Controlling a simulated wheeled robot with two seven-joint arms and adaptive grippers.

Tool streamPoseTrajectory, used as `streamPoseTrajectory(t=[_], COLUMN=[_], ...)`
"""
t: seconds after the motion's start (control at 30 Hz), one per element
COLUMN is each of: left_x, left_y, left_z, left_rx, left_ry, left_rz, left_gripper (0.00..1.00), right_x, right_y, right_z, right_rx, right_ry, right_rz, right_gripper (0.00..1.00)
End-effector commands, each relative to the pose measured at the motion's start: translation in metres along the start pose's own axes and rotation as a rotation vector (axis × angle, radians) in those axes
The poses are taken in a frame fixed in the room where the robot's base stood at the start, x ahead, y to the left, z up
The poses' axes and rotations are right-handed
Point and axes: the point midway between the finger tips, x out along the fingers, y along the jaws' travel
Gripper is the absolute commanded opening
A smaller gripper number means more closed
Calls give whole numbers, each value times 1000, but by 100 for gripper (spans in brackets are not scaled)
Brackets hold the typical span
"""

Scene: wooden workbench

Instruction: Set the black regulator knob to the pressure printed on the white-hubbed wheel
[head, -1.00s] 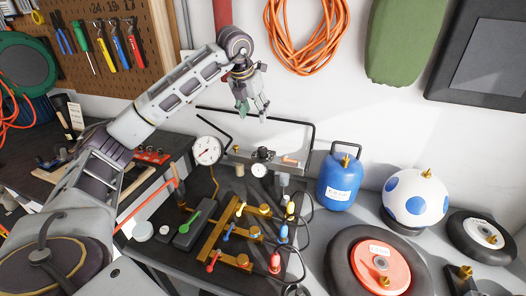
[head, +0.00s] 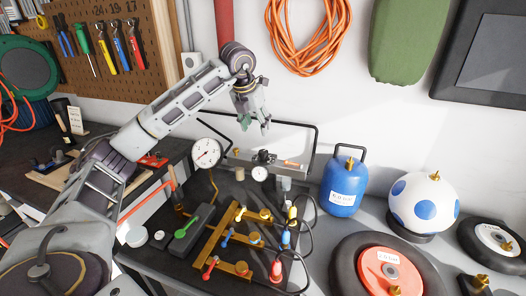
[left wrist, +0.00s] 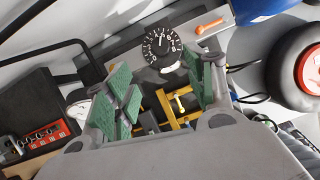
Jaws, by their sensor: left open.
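The black regulator knob (head: 263,156) sits on the grey regulator at the back of the bench. In the left wrist view, the knob (left wrist: 161,43) faces me with white scale marks and numbers, too small to read surely. My left gripper (head: 257,126) is open and empty, pointing down above the knob and apart from it. In the left wrist view, its green-padded fingers (left wrist: 160,72) stand on both sides, with the knob beyond and between them. The white-hubbed wheel (head: 474,236) lies at the far right; the print on its hub is too small to read. My right gripper is out of view.
A round white gauge (head: 206,152) stands left of the regulator, a small gauge (head: 259,173) below the knob. A brass manifold (head: 222,239) with coloured valves is in front. A blue tank (head: 342,188), a spotted ball (head: 424,204) and a red-hubbed wheel (head: 349,262) stand right.

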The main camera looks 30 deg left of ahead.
Motion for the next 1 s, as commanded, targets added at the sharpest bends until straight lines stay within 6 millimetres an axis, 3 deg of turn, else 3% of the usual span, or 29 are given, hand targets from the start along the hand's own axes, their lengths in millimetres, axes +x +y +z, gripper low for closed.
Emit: streamPoseTrajectory(t=[0.27,1.0], left_x=[16,110], left_y=[0,0], left_z=[0,-1], left_rx=[-1,0], left_ry=[2,3], left_rz=[0,1], left_gripper=[54,54], right_x=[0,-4], right_y=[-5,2], right_z=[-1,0], right_rx=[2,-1], right_ry=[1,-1], right_rz=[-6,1], right_gripper=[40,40])
